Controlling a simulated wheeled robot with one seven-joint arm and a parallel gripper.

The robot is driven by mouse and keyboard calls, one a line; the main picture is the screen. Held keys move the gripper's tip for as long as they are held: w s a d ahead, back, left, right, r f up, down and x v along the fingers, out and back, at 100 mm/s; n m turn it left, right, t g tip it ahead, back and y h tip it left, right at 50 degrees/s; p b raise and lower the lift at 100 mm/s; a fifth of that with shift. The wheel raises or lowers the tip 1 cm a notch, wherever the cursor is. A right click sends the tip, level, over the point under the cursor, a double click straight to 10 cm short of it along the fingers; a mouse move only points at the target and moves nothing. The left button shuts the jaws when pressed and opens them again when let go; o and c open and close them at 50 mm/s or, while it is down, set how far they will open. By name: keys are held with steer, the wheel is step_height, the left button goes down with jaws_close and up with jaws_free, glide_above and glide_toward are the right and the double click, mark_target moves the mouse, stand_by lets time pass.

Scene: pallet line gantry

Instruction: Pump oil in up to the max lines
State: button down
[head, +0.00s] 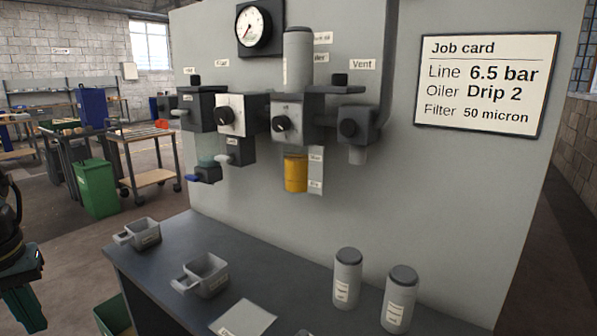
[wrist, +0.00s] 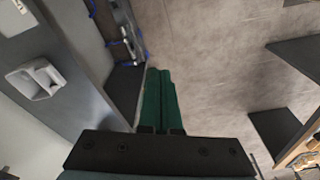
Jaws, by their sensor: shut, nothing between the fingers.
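The oiler block (head: 294,118) is on the grey panel, with a tall grey cylinder (head: 298,58) upright above it. Below it hangs a bowl (head: 296,174) that looks yellow nearly from top to bottom. A pale strip (head: 316,172) beside the bowl carries small labels, the upper one seemingly Max; the yellow reaches about that height, but the exact line is too small to read. My gripper (head: 22,318) is at the lower left, well away from the panel. In the wrist view its green fingers (wrist: 158,75) are together and empty, above the floor.
A dark bench (head: 180,250) below the panel holds two grey scoop-like trays (head: 143,234) (head: 205,275) and two grey lidded containers (head: 347,278) (head: 398,298). A filter unit (head: 237,115), Vent unit (head: 358,128), gauge (head: 252,27) and job card (head: 487,84) are on the panel.

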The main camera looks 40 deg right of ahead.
stand_by(0.4)
steer(key=w+d+r+m+t+h+p, duration=0.1)
steer(key=w+d+r+m+t, duration=0.15)
steer(key=w+d+r, duration=0.85)
steer(key=d+r+m+h+p, duration=0.1)
steer(key=d+r+m+h, duration=0.25)
steer(key=d+r, duration=1.15)
steer(key=s+d+r+m+h, duration=0.1)
steer(key=s+d+r, duration=0.4)
steer(key=r, duration=0.5)
steer(key=s+d+r+m+g+h+p, duration=0.1)
steer(key=s+d+r+m, duration=0.3)
steer(key=r, duration=0.6)
steer(key=s+d+r+m+h+p, duration=0.1)
steer(key=s+d+r+m+h, duration=0.1)
steer(key=s+d+r, duration=0.4)
step_height(320, 180, up, 4)
steer(key=shift+s+d+r+m+g, duration=0.15)
steer(key=shift+s+d+m+g, duration=0.2)
steer(key=shift+s, duration=0.65)
